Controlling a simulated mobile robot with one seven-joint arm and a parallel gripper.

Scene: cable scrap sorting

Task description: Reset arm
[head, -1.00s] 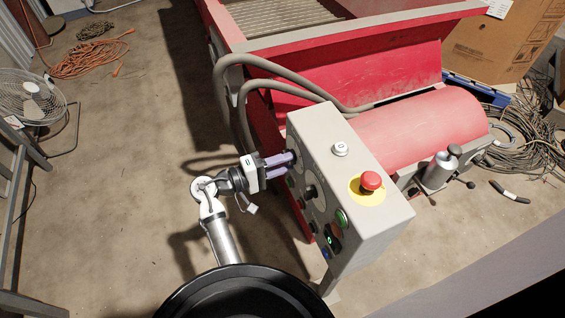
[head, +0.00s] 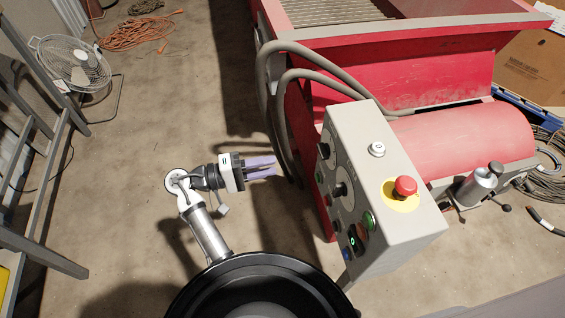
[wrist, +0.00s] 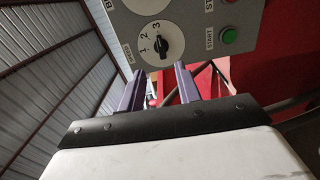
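The box carries a red emergency stop (head: 405,187) on a yellow disc and a white button (head: 377,149). The red machine (head: 400,75) stands behind it, with thick grey hoses (head: 290,100). A fan (head: 78,62) and orange cable (head: 135,33) lie left. Floor left of my gripper is clear.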

